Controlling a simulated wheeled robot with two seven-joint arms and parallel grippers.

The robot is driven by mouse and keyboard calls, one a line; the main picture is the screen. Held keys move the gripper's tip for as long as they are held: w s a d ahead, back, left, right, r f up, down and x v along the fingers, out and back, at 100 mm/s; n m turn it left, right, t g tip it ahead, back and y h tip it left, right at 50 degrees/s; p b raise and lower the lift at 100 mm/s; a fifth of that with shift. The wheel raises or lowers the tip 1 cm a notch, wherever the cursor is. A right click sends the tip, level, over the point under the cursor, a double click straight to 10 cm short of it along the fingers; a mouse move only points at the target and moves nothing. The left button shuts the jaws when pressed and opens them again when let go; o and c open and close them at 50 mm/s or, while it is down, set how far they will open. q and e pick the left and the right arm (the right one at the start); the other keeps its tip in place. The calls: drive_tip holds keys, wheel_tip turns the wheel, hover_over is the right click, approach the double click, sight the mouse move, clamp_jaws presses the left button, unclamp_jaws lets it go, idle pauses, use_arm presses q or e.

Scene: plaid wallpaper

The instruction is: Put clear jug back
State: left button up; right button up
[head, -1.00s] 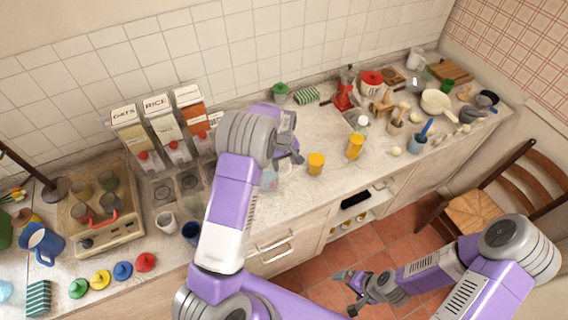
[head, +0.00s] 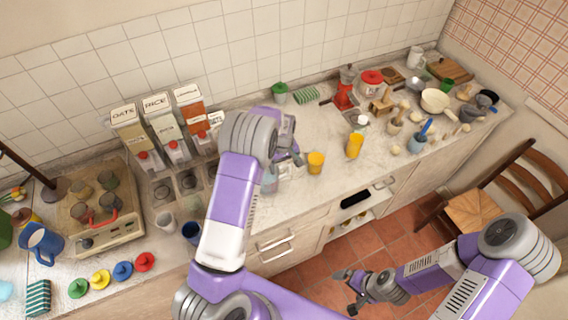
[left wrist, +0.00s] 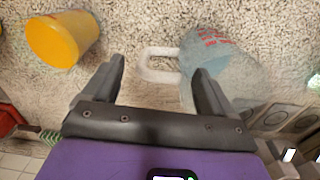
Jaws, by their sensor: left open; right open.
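The clear jug (left wrist: 222,68) shows in the left wrist view, see-through with red markings and a pale loop handle (left wrist: 160,66). In the head view the jug (head: 270,182) stands on the counter, mostly hidden behind my left arm. My left gripper (left wrist: 160,72) is open, with its fingers on either side of the handle and not closed on it. In the head view the left gripper (head: 297,155) is low over the counter. My right gripper (head: 352,288) is open and empty, out over the floor in front of the counter.
Two yellow cups (head: 316,163) stand right of my left gripper; one (left wrist: 62,40) is near it in the wrist view. Labelled dispensers (head: 165,125) stand at the back left. A chair (head: 475,212) is at the right. Some counter right of the jug is clear.

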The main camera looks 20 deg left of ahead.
use_arm(q)
wheel_tip(320, 180, up, 12)
drive_tip(key=shift+s+r+b, duration=0.15)
drive_tip(key=shift+s+b, duration=0.05)
drive_tip(key=shift+b, duration=0.1)
use_arm(e)
drive_tip(key=shift+f, duration=0.2)
idle(0.3)
